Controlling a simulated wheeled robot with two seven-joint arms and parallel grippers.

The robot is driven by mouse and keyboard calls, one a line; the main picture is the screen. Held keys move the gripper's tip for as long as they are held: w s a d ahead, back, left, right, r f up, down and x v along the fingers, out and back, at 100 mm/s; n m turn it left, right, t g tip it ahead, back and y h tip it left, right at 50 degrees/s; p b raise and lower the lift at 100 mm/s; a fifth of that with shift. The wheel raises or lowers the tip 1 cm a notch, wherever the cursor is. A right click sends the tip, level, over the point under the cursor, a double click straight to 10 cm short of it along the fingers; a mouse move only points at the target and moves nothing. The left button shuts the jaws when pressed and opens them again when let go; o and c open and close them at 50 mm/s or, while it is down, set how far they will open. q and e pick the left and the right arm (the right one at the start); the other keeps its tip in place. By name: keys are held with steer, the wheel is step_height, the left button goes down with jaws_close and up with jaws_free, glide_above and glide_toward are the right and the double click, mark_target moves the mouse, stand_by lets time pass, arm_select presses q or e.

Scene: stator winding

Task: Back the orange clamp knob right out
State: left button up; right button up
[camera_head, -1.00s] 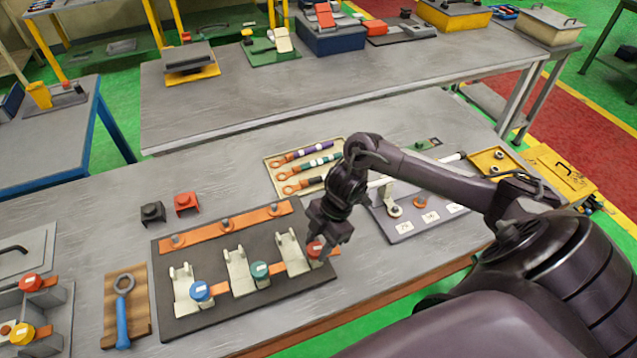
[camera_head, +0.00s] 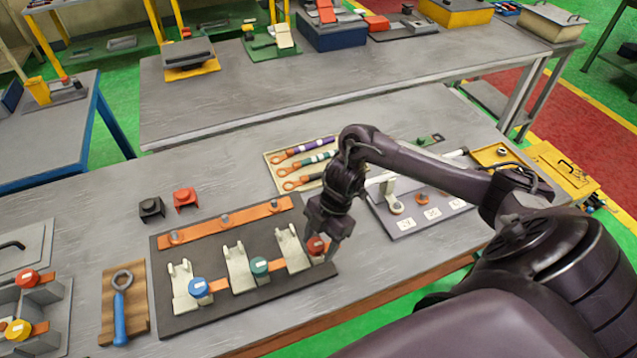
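The orange-red clamp knob (camera_head: 316,245) stands at the right end of the dark board (camera_head: 215,318), by a white clamp bracket (camera_head: 291,250). My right gripper (camera_head: 327,248) points down at this knob, with its fingers at the knob's right and far side. The fingers partly hide the knob, and I cannot tell whether they touch or grip it. A blue knob (camera_head: 199,287) and a green knob (camera_head: 260,266) stand by the other brackets on the same board. My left gripper is out of view.
An orange bar (camera_head: 195,231) with bolts runs along the board's far edge. A black block (camera_head: 151,209) and a red block (camera_head: 185,198) lie behind it. A ring-ended blue tool (camera_head: 120,310) lies left. A cable tray (camera_head: 272,177) and a grey plate (camera_head: 397,235) are near my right arm.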

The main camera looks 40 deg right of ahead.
steer(key=shift+o, duration=0.2)
steer(key=shift+w+r, duration=0.15)
steer(key=shift+w+d+r, duration=0.1)
steer(key=shift+d+r, duration=0.1)
steer(key=shift+r, duration=0.25)
steer(key=v, duration=0.6)
steer(key=shift+d+r, duration=0.2)
steer(key=shift+r, duration=0.15)
